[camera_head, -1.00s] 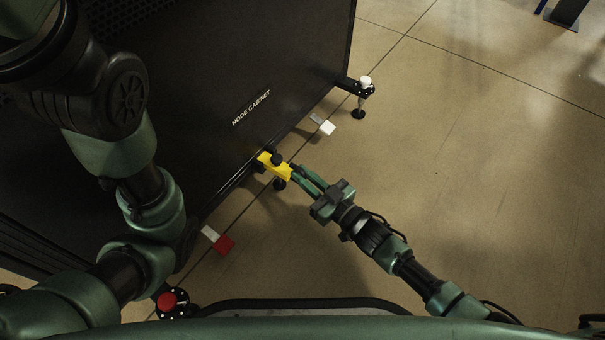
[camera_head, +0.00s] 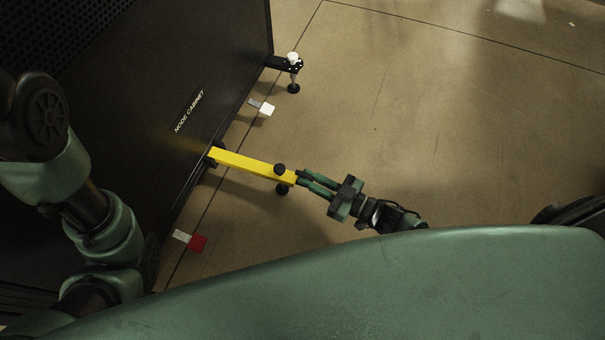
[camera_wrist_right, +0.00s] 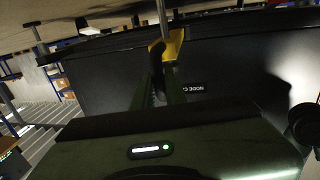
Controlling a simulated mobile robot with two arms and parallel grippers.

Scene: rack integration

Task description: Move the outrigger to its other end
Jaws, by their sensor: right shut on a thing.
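The yellow outrigger (camera_head: 250,166) is a bar standing out from the lower edge of the black node cabinet (camera_head: 165,150). It has a black knob on top and a dark foot below near its outer end. My right gripper (camera_head: 302,178) is shut on that outer end. In the right wrist view the yellow end (camera_wrist_right: 174,46) shows at the fingertips, with the cabinet behind it. The inner end of the bar meets a dark bracket at the cabinet's edge. My left arm shows at the left of the head view, but its gripper is out of sight.
A white-topped foot (camera_head: 293,62) stands at the cabinet's far corner.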

